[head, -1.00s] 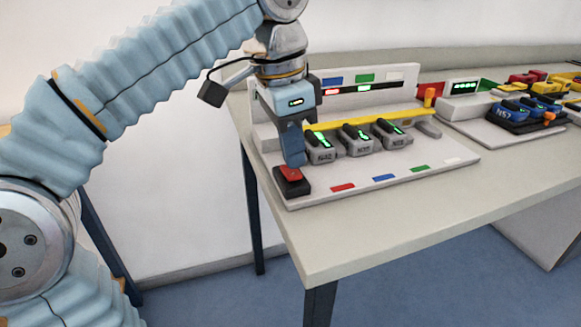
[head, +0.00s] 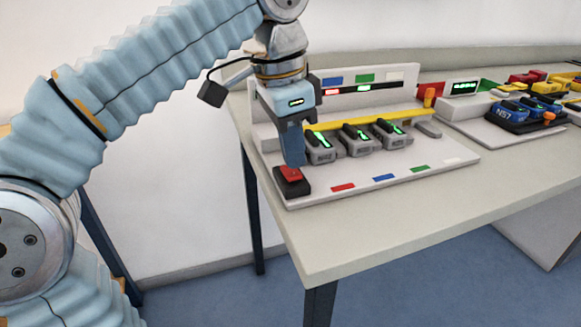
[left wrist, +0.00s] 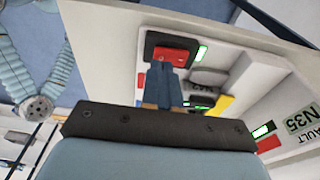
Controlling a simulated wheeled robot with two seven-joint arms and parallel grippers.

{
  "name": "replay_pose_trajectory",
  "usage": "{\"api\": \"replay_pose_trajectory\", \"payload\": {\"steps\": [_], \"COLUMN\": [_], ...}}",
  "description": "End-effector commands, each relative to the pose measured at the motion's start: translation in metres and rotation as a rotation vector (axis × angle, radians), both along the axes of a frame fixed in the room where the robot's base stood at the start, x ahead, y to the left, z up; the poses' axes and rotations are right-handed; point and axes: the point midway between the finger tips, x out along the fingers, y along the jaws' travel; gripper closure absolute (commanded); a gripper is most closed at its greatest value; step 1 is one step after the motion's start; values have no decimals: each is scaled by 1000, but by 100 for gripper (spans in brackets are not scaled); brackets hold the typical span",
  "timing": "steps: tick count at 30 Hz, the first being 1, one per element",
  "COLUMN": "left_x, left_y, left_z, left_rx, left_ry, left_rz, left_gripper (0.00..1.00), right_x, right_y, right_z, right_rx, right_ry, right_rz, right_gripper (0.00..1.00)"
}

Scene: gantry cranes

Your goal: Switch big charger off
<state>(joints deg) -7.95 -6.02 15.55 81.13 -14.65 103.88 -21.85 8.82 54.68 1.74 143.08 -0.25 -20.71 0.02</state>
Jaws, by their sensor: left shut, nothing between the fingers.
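The big charger (head: 440,168) is a white station on the table, with several grey battery packs (head: 358,140) that show green lights in its slots. A red switch (head: 290,172) in a black housing sits at its front left corner. My left gripper (head: 294,164) is shut and empty, pointing down with its fingertips at the red switch. In the left wrist view the blue fingers (left wrist: 160,82) reach the near edge of the red switch (left wrist: 172,55); whether they press it I cannot tell. My right gripper is not in view.
A second, smaller charger (head: 510,122) with blue packs and a lit display stands to the right. Red and yellow items lie behind it. The table's front (head: 400,225) is clear. A yellow bar (head: 370,118) runs above the grey packs.

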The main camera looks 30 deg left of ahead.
Motion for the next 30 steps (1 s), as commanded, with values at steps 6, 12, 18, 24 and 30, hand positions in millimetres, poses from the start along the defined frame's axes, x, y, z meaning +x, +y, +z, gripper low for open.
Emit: {"api": "replay_pose_trajectory", "payload": {"steps": [6,12,18,24,30], "left_x": [0,0,0,0,0], "left_y": [0,0,0,0,0], "left_z": [-1,-5,-8,-11,-14], "left_rx": [0,0,0,0,0], "left_ry": [0,0,0,0,0], "left_rz": [0,0,0,0,0], "left_gripper": [100,100,100,100,100], "right_x": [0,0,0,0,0], "right_y": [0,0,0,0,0], "right_z": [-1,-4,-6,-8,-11], "right_rx": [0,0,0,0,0], "right_ry": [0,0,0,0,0], "right_rz": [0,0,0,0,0], "right_gripper": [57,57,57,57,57]}}
